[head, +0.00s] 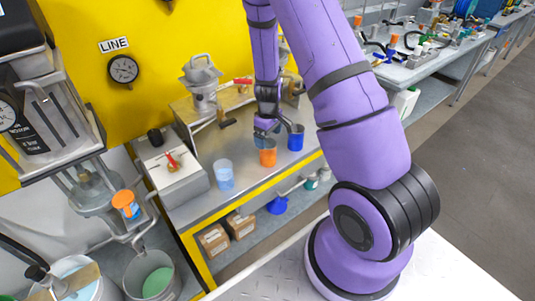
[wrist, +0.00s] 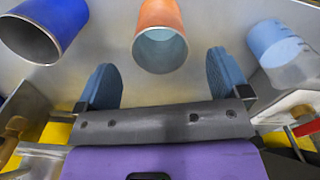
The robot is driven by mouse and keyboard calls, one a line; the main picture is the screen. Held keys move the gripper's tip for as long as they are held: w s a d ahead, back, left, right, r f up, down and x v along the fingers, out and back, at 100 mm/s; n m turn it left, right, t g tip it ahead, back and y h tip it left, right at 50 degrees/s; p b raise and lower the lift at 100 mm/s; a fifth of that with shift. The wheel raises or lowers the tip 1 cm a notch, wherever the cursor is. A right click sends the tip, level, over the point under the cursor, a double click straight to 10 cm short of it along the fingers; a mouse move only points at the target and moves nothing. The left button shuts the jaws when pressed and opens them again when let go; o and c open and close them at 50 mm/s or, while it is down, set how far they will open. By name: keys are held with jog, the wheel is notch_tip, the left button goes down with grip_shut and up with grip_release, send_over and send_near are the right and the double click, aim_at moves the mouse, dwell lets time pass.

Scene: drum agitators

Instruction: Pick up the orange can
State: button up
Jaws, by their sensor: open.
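The orange can (head: 267,153) stands upright on the metal bench in the head view, between a light blue cup and a dark blue can. In the wrist view the orange can (wrist: 160,38) shows at the top centre, with its open rim facing the camera. My gripper (head: 265,128) is just above and behind the can in the head view. In the wrist view my gripper (wrist: 161,85) is open, with one blue finger to each side of the can's line. The fingers are empty and appear short of the can.
The dark blue can (head: 295,138) stands close on the right, and the light blue cup (head: 223,174) on the left. A grey box (head: 170,170) stands farther left. The metal bench (head: 255,192) is bare in front of the cans.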

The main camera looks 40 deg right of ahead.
aim_at(269, 150)
jog(key=shift+s+f, duration=0.1)
jog(key=shift+f, duration=3.45)
jog(key=shift+c, duration=0.4)
jog(key=c, duration=0.9)
